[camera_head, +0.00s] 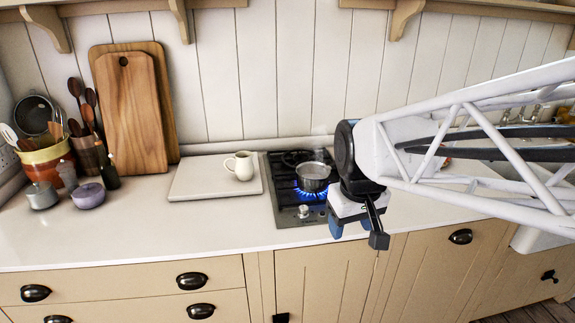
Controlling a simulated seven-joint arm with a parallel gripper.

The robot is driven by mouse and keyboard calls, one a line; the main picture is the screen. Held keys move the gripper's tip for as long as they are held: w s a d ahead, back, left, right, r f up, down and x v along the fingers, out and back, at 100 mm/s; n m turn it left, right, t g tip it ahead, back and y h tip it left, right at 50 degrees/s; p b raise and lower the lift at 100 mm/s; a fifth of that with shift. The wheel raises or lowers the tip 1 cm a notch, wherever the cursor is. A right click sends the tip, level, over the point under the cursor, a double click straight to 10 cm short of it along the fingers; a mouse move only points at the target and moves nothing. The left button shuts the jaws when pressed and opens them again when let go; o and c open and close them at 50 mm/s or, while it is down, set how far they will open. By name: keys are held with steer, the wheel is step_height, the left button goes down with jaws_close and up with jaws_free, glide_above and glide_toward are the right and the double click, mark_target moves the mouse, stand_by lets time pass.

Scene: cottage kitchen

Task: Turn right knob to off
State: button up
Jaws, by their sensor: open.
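The black hob (288,216) is set in the worktop, with a ring of blue flame (310,192) lit under a small metal pot (313,172). One light-coloured knob (304,210) shows on the hob's front strip. The right part of that strip is hidden behind my gripper, so I cannot see a right knob. My gripper (357,234) is open, at the hob's front right corner by the counter edge. Nothing shows between its fingers. I cannot tell whether it touches anything.
A pale board (205,184) with a cream mug (241,166) lies left of the hob. Wooden boards (128,110) and a utensil crock (44,160) stand further left. Cupboard fronts (320,278) lie below the counter edge. The front left worktop (150,230) is clear.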

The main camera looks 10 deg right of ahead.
steer(key=w+d+f+n, duration=0.1)
steer(key=w+d+f, duration=0.2)
steer(key=w, duration=0.7)
steer(key=w+d+f+n+g, duration=0.1)
steer(key=w+d+f+n, duration=0.1)
steer(key=w, duration=0.8)
steer(key=w+d+f+n+g, duration=0.1)
steer(key=w+d+f, duration=0.4)
steer(key=w, duration=0.5)
steer(key=shift+w+f+n, duration=0.35)
steer(key=shift+f+n, duration=0.2)
steer(key=shift+n, duration=0.15)
steer(key=shift+w+d+f, duration=0.3)
steer(key=shift+w+f, duration=0.05)
steer(key=shift+w, duration=0.1)
steer(key=shift+f, duration=0.1)
steer(key=shift+f, duration=3.8)
steer(key=c, duration=0.9)
